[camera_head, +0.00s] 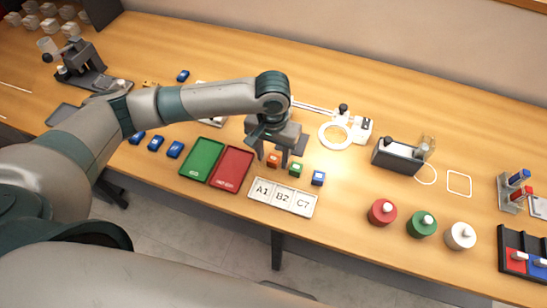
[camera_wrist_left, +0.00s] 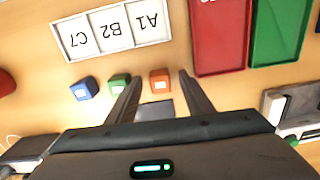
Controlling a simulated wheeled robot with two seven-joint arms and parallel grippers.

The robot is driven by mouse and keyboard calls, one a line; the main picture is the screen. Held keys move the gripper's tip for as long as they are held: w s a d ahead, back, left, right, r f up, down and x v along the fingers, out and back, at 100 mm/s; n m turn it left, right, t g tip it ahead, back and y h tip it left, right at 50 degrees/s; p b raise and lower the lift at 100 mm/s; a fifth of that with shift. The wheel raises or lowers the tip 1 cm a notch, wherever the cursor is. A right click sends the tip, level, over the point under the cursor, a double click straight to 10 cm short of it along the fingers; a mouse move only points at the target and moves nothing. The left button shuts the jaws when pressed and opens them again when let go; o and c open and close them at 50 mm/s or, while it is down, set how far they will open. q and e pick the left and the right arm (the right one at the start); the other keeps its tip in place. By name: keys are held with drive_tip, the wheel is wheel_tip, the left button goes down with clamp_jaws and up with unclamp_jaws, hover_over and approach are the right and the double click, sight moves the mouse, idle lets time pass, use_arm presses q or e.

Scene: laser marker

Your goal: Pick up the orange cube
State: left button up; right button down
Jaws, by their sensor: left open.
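The orange cube (camera_head: 273,160) stands on the wooden table, at the left end of a short row with a green cube (camera_head: 295,169) and a blue cube (camera_head: 318,178). My left gripper (camera_head: 272,158) is above the table at the orange cube. The fingers are open and hold nothing. My right gripper is not in view.
A white card tray (camera_head: 283,212) marked A1, B2, C7 lies at the table's front edge. A red tray (camera_head: 231,169) and a green tray (camera_head: 202,160) lie to the left. Red (camera_head: 382,212), green and white round knobs stand to the right.

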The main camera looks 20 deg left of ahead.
sight(273, 159)
use_arm(q)
drive_tip(key=shift+f, duration=0.1)
drive_tip(key=shift+c, duration=0.4)
drive_tip(key=c, duration=1)
drive_tip(key=shift+c, duration=0.2)
drive_tip(key=shift+r+b, duration=0.35)
drive_tip(key=shift+r, duration=0.4)
wheel_tip(273, 159, up, 2)
drive_tip(key=shift+r+b, duration=0.2)
drive_tip(key=shift+b, duration=0.25)
drive_tip(key=s+d+r+b, duration=0.2)
drive_tip(key=d+r, duration=0.5)
drive_tip(key=d, duration=0.4)
drive_tip(key=shift+s+d, duration=0.2)
